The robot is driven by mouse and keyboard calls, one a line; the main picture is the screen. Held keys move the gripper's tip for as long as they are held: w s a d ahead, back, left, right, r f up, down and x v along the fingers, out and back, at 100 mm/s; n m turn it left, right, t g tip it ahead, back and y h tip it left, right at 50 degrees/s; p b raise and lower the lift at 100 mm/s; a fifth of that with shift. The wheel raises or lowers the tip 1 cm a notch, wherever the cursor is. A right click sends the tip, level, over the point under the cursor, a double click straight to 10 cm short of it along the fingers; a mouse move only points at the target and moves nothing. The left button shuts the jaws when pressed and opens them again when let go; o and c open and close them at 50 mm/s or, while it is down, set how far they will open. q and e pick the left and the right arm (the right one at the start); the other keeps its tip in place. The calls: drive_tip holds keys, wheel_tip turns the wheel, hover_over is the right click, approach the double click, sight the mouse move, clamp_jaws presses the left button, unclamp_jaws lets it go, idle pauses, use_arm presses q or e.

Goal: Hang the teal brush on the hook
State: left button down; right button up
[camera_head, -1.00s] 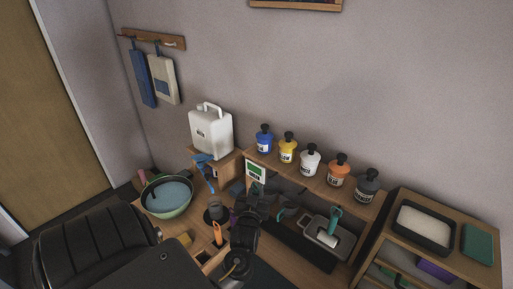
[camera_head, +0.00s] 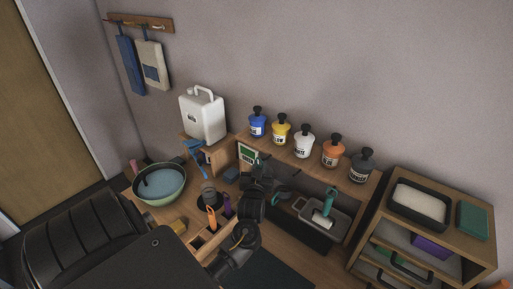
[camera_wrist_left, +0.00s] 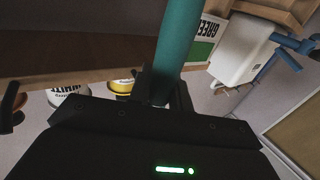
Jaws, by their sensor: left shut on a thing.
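My left gripper (camera_head: 268,180) is shut on the teal brush. In the left wrist view the brush's thick teal handle (camera_wrist_left: 178,45) rises between the fingers (camera_wrist_left: 165,90). In the head view only a small teal part of it (camera_head: 283,190) shows beside the dark fingers, over the bench in front of the bottle shelf. The brush's far end is hidden. My right gripper is not in view.
Several labelled bottles (camera_head: 304,142) line the shelf behind the gripper. A grey tray (camera_head: 340,222) with a teal-handled tool stands to the right. A green bowl (camera_head: 160,198), a white canister (camera_head: 203,115) and a tool holder (camera_head: 205,240) are to the left.

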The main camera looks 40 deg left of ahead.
use_arm(q)
drive_tip(key=shift+w+a+f+b, duration=0.1)
drive_tip(key=shift+w+f+b, duration=0.1)
drive_tip(key=shift+w+b, duration=0.4)
drive_tip(key=shift+w+a+f+b, duration=0.1)
drive_tip(key=shift+w+f+b, duration=0.15)
drive_tip(key=shift+w, duration=0.65)
drive_tip(key=shift+w+f+b, duration=0.2)
drive_tip(key=shift+w+b, duration=0.2)
drive_tip(key=shift+w, duration=0.35)
